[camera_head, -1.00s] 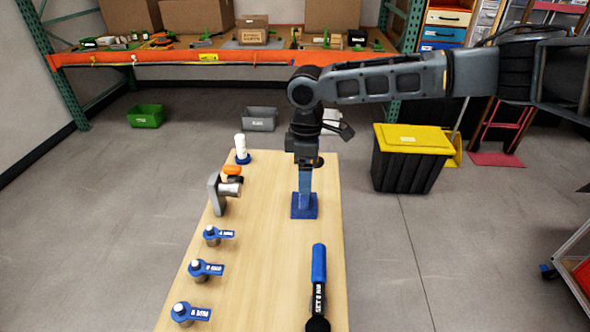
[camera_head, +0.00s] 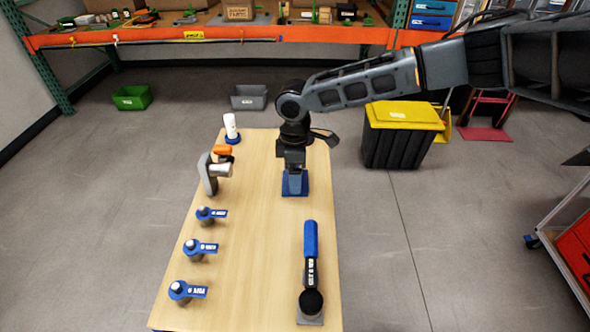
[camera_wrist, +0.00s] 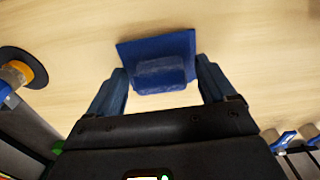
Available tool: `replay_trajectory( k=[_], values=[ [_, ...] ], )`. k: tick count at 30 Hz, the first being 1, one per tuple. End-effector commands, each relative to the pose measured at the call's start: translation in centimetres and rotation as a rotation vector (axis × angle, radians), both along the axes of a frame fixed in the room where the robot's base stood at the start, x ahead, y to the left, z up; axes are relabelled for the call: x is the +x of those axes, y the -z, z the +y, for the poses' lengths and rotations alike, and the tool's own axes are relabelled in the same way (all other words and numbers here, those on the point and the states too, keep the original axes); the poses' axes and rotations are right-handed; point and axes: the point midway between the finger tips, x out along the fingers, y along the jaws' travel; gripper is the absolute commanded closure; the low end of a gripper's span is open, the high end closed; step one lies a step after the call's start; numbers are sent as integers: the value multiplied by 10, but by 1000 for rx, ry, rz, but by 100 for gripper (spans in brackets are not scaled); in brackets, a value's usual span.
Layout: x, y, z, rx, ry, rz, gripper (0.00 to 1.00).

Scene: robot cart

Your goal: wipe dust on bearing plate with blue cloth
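The blue cloth (camera_head: 296,191) lies on the wooden table under my gripper (camera_head: 294,179). In the wrist view the cloth (camera_wrist: 135,52) is a flat blue square with a raised block in its middle. My gripper (camera_wrist: 164,84) is open there, with one finger on each side of the block and a visible gap to both. I cannot tell for sure which thing is the bearing plate. A grey upright plate with a silver cylinder (camera_head: 209,174) stands at the table's left edge. No dust can be made out.
Several blue-tagged metal pieces (camera_head: 187,291) line the table's left side. A blue-handled tool (camera_head: 311,240) lies near right. A white bottle (camera_head: 231,126) stands far left. The table's middle is clear.

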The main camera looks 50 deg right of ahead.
Motion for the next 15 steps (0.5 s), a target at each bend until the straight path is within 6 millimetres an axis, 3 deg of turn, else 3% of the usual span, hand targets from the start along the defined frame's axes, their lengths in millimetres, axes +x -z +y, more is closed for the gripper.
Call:
replay_trajectory(
  k=[2,15],
  values=[
    [0,0,0,0,0,0,24],
    [0,0,0,0,0,0,67]
  ],
)
